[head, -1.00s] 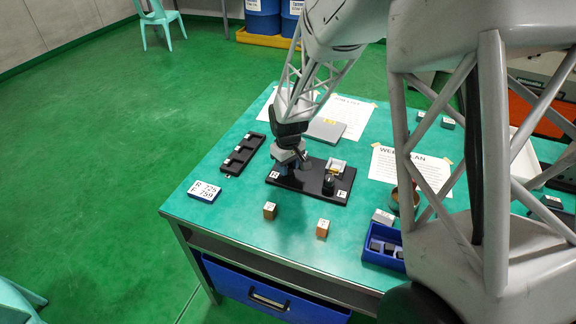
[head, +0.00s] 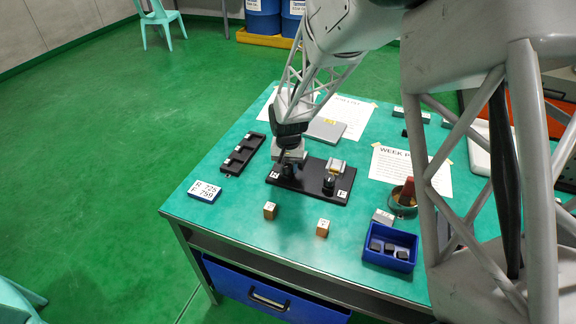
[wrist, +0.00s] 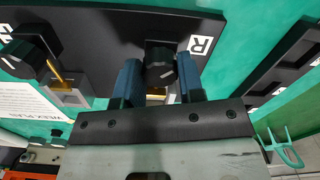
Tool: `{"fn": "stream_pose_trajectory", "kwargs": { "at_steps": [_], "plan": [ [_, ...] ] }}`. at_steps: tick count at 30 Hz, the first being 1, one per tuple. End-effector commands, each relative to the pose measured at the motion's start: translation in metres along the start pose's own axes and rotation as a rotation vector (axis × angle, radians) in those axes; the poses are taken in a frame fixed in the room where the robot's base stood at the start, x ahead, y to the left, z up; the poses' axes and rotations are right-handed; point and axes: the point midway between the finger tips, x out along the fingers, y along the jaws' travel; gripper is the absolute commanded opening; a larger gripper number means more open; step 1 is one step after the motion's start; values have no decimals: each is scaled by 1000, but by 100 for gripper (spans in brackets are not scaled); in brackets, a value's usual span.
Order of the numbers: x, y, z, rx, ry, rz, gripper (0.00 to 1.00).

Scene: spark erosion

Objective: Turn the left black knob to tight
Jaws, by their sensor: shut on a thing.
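The left black knob (wrist: 160,58) stands near the left end of the black base plate (head: 310,190), by a white label with an R (wrist: 200,44). It has a white pointer line on its top. My gripper (wrist: 159,72) has its two blue fingers on either side of this knob and is shut on it. In the head view my gripper (head: 288,163) comes down over the knob and partly hides it. The right black knob (head: 328,184) stands apart on the same plate, and it also shows in the wrist view (wrist: 27,58).
A silver block (head: 336,165) sits behind the right knob. A black slotted tray (head: 240,156) lies left of the plate. Two small wooden blocks (head: 270,211) stand in front. A blue bin (head: 390,257) with black parts is at right front. A number card (head: 204,192) lies at left.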

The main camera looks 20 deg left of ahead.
Motion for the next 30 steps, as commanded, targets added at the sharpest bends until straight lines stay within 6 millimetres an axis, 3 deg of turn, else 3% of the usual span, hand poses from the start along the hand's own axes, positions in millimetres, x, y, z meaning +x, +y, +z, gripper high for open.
{"fn": "stream_pose_trajectory", "kwargs": {
  "at_steps": [30],
  "plan": [
    [-1,-1,-1,920,1,-1,12]
  ]
}}
